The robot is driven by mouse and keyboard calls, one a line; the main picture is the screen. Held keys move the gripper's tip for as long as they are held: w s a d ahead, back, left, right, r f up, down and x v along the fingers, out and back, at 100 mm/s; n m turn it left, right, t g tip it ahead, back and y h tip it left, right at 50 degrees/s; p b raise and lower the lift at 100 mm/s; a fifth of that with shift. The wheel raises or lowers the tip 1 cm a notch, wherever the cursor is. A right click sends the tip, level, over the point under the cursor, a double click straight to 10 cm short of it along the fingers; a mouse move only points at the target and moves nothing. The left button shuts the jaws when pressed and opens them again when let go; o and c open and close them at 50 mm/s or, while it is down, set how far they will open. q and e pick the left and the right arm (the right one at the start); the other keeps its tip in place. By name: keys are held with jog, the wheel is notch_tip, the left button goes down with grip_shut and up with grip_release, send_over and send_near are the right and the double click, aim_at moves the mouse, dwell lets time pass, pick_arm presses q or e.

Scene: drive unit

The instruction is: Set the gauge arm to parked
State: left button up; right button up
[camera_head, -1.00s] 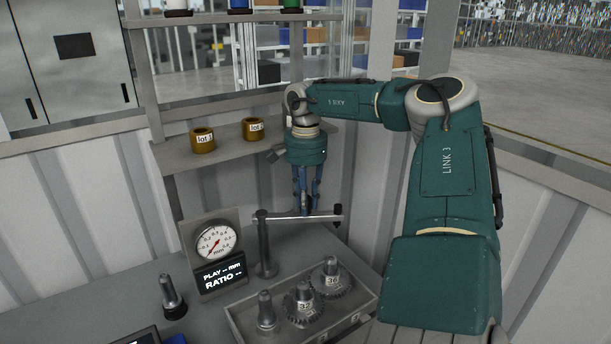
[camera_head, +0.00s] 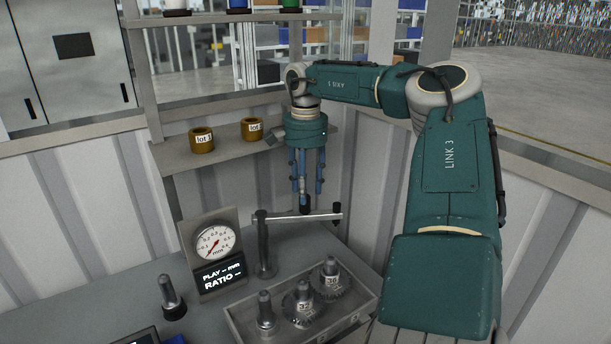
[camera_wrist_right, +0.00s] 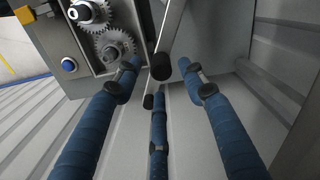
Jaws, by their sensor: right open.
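The gauge arm (camera_head: 325,216) is a thin, light horizontal bar on an upright post (camera_head: 263,245), pointing right, away from the dial gauge (camera_head: 215,242). A dark knob (camera_head: 304,207) stands on the bar, and its right end has a dark tip. My right gripper (camera_head: 305,192) is above the knob, fingers pointing down and apart. In the right wrist view the open blue fingers of this gripper (camera_wrist_right: 158,95) spread around the black knob (camera_wrist_right: 160,68) without visibly gripping it. My left gripper is not in view.
A tray (camera_head: 240,325) with several gears and pins stands in front of the post. A loose pin (camera_head: 170,298) stands left of it. A shelf (camera_head: 225,150) behind holds two brown lot cups (camera_head: 201,140). A corrugated wall (camera_head: 365,210) is close behind.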

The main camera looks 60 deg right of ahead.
notch_tip(320, 180, up, 8)
dwell(0.4)
